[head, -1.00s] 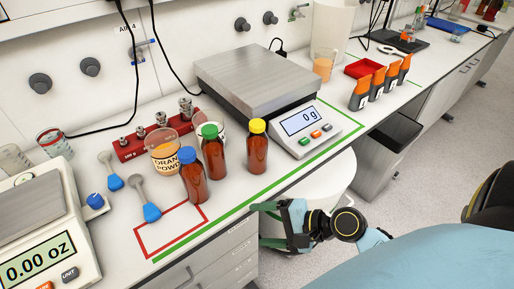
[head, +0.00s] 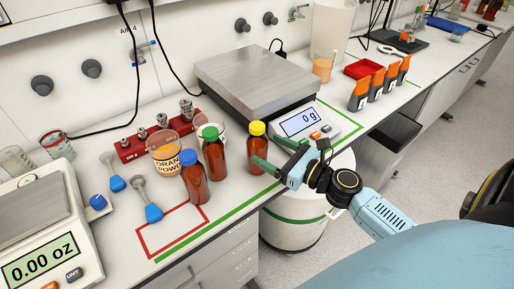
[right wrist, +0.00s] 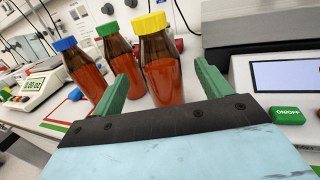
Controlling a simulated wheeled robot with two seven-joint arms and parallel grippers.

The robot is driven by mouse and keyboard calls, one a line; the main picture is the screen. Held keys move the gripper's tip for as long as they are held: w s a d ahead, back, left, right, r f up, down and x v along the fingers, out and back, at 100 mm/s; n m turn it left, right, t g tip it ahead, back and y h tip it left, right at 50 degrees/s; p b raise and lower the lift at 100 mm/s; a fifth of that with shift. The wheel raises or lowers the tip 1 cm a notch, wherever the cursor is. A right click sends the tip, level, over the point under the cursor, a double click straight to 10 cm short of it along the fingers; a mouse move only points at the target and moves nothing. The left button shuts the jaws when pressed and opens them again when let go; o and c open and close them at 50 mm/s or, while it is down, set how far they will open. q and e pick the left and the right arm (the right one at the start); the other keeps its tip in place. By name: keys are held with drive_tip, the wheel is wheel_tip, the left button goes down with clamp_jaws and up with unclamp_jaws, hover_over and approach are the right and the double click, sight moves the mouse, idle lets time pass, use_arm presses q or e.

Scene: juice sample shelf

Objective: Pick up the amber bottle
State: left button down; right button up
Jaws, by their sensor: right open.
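Three amber bottles stand upright in a row on the bench: one with a blue cap (head: 194,184), one with a green cap (head: 214,158) and one with a yellow cap (head: 256,154). My right gripper (head: 265,151) is open and level with the yellow-capped bottle, at its right side. In the right wrist view the yellow-capped bottle (right wrist: 162,75) shows between the two green fingers, just beyond them. The green-capped bottle (right wrist: 120,58) is partly behind the left finger, and the blue-capped bottle (right wrist: 84,72) stands farther left. My left gripper is not in view.
A scale (head: 255,78) reading 0 g stands behind the yellow-capped bottle. A beaker of orange powder (head: 164,157) stands left of the bottles. A red outlined square (head: 172,233) is bare at the front. Another scale (head: 45,245) stands at the left.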

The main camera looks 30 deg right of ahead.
sight(252, 140)
drive_tip(key=shift+p+x, duration=0.5)
drive_tip(key=shift+x, duration=2.9)
drive_tip(key=c, duration=1.2)
drive_tip(key=shift+c, duration=0.2)
drive_tip(key=shift+r, duration=0.1)
